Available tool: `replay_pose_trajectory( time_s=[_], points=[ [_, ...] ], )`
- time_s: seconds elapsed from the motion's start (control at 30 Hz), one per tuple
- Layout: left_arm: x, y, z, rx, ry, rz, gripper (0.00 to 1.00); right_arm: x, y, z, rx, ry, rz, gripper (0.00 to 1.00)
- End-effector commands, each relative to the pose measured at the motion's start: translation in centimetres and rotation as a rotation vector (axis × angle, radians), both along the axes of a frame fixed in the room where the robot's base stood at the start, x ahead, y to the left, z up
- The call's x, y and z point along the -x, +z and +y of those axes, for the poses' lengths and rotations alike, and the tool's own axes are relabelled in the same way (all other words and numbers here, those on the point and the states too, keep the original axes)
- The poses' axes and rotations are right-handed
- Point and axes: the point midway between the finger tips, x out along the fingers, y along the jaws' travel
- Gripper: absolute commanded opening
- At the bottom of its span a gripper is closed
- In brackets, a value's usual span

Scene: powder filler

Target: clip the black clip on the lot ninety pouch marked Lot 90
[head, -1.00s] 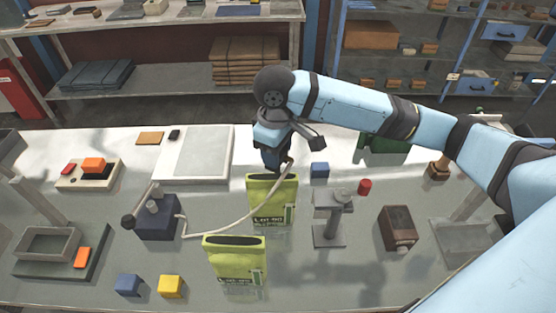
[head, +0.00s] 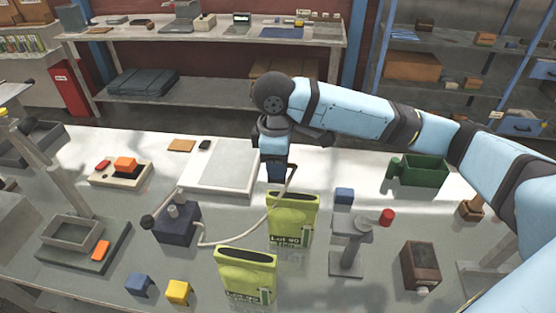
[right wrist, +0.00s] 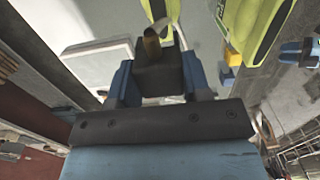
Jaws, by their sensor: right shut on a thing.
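Two yellow-green pouches stand upright with dark open tops. The rear pouch (head: 289,211) reads Lot 90; the front pouch (head: 246,275) has similar lettering that I cannot read surely. My right gripper (head: 277,175) is above and just behind the rear pouch. In the right wrist view its blue fingers are shut on a dark nozzle block (right wrist: 160,75) with a brass-coloured tip. A pale hose (head: 240,240) runs from it to a dark blue pump-like device (head: 178,226). A small black piece (head: 204,145), possibly the clip, lies by the white board. My left gripper is not in view.
A grey stand (head: 347,245) and blue block (head: 344,195) are right of the pouches. A brown box (head: 420,262) and green bin (head: 425,170) stand further right. Blue (head: 139,284) and yellow (head: 178,291) blocks lie front left. The white board (head: 220,170) is behind.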

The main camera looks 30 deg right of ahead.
Motion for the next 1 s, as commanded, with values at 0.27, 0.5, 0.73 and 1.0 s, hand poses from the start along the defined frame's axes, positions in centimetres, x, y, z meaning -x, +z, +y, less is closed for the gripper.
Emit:
replay_pose_trajectory(
  time_s=[0.27, 0.5, 0.73, 1.0],
  points=[
    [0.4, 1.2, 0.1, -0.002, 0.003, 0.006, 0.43, 0.0, 0.3, 0.0, -0.001, 0.000, 0.005, 0.08],
    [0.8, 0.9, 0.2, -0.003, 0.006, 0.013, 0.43, 0.0, -0.9, 0.0, -0.002, -0.001, 0.006, 0.08],
    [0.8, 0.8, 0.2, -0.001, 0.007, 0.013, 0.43, 0.0, -2.1, 0.0, -0.003, -0.001, 0.007, 0.08],
    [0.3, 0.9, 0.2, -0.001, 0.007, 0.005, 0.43, 0.0, -3.5, 0.0, -0.002, -0.001, 0.006, 0.08]
  ],
)
